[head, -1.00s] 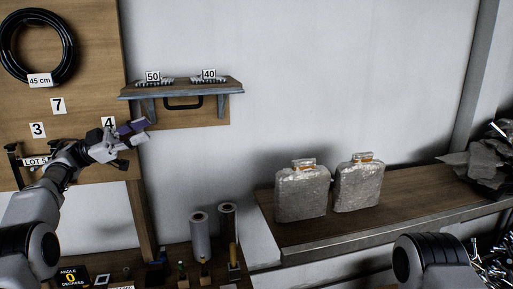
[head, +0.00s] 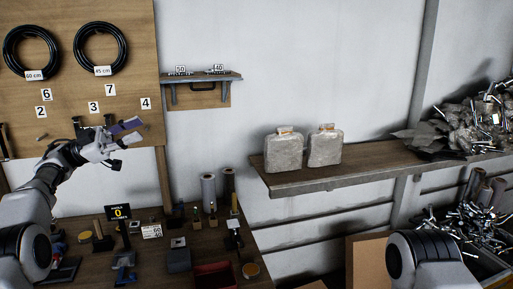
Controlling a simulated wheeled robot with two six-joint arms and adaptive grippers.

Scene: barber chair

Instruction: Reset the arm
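My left arm comes in from the left, and its gripper (head: 129,131) is raised in front of the wooden wall board (head: 60,130). Its two fingers, with purplish pads, stand apart with nothing seen between them. The gripper is below the number 4 tag and left of the small wall shelf, clear of the shelf. A rounded link of my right arm (head: 430,262) shows at the lower right. My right gripper is outside the picture.
A workbench (head: 205,245) below holds rolls, small tools and an angle sign (head: 119,212). Two wrapped grey packages (head: 284,152) stand on a wooden shelf (head: 350,172). Scrap metal (head: 470,120) is piled at right. Two black coils (head: 101,48) hang on the board. The central wall is bare.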

